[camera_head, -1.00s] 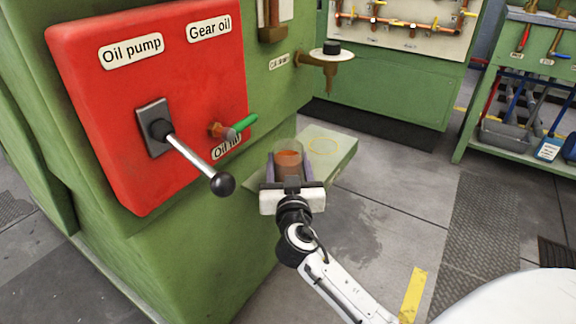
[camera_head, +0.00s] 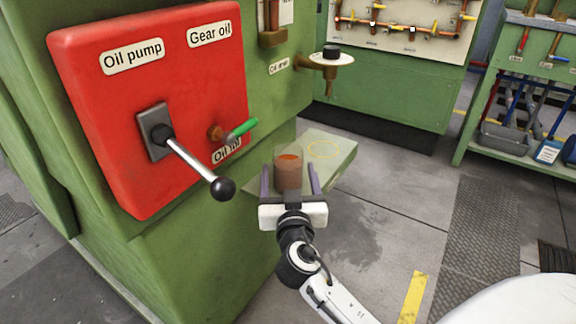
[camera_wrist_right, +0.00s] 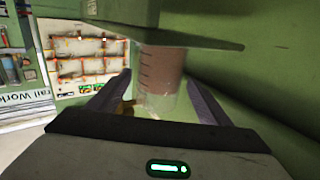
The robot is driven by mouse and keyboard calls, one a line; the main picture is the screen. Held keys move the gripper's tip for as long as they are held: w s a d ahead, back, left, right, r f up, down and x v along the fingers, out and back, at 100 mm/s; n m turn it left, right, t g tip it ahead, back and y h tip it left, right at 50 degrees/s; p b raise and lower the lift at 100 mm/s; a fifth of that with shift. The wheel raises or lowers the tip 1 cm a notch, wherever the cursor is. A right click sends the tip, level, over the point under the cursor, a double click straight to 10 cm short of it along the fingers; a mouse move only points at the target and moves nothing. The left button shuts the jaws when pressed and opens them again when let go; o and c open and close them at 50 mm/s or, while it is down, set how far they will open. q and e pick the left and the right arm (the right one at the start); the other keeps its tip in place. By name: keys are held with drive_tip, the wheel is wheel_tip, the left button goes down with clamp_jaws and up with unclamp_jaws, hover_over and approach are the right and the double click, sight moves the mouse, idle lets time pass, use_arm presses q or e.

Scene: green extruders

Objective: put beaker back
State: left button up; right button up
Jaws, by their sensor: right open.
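The beaker (camera_head: 288,174) is clear, with orange-brown liquid in it. It stands upright on the green shelf (camera_head: 335,169) that juts from the machine, left of the yellow circle (camera_head: 323,149) marked on the shelf top. My right gripper (camera_head: 289,167) is open, with one dark finger on each side of the beaker and gaps between. In the right wrist view, which looks upside down, the beaker (camera_wrist_right: 160,72) with its scale marks shows between the spread fingers. The beaker's base is partly hidden in the head view. My left gripper is not in view.
The red panel (camera_head: 95,110) on the green machine carries a black-knobbed lever (camera_head: 190,160) and a green-handled valve (camera_head: 237,130) left of the gripper. A spout with a round plate (camera_head: 331,60) sits above the shelf.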

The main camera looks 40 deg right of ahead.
sight(289, 176)
drive_tip(key=shift+v, duration=2.2)
